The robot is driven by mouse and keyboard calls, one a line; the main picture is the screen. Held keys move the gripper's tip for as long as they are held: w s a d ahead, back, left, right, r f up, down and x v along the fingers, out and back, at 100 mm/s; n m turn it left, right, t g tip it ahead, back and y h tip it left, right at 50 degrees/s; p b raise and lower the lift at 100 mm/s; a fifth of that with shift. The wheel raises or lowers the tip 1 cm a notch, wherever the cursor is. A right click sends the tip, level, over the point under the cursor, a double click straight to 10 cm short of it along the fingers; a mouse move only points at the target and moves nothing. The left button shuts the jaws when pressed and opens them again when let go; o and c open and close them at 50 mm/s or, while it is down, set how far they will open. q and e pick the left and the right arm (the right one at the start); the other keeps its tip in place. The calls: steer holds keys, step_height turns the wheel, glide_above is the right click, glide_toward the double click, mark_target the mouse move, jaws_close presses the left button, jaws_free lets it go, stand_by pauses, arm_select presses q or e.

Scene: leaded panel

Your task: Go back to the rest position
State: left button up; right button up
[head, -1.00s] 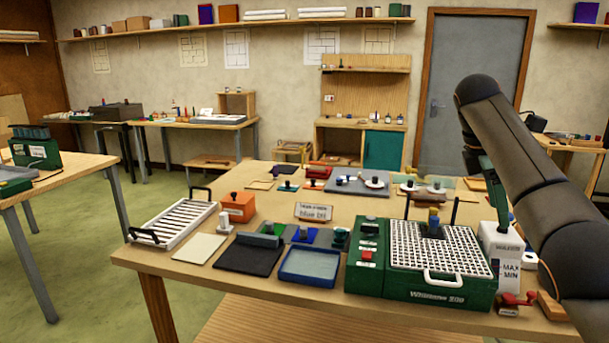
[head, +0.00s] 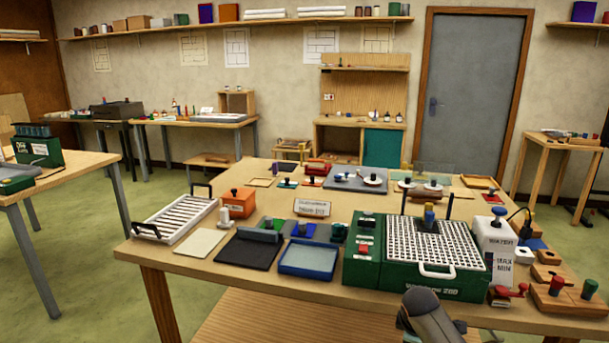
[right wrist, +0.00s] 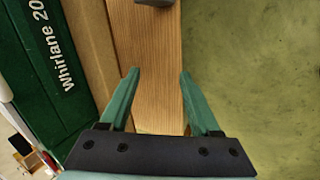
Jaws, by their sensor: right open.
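In the right wrist view my right gripper (right wrist: 160,92) is open, its two green fingers apart with nothing between them. Below it show a wooden board (right wrist: 155,50) and the green floor. The green Whirlane machine (right wrist: 40,75) is at the left of that view, beside the gripper and not touching it. In the head view only a dark piece of my right arm shows at the bottom edge, in front of the table; the right gripper itself is not seen there. My left gripper is in neither view.
The main table (head: 205,267) holds the green grinder (head: 420,285), a white bottle (head: 497,250), a blue tray (head: 309,258), a slotted white rack (head: 178,220) and wooden blocks with knobs (head: 568,297) at the right. Green floor (head: 80,300) is clear at the left.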

steer(key=s+a+f+m+t+y, duration=0.15)
steer(key=s+a+f, duration=0.25)
steer(key=s+f, duration=0.45)
steer(key=s+a+f+m+t+y, duration=0.1)
steer(key=s+a+f+m+y, duration=0.15)
steer(key=s+f, duration=0.55)
steer(key=s+a+r+m+t+y, duration=0.1)
steer(key=s+m, duration=0.5)
steer(key=s, duration=1.1)
step_height(320, 180, up, 2)
steer(key=shift+s+a+r+m+t, duration=0.1)
steer(key=shift+s+a+m+t, duration=0.25)
steer(key=shift+a+t, duration=0.25)
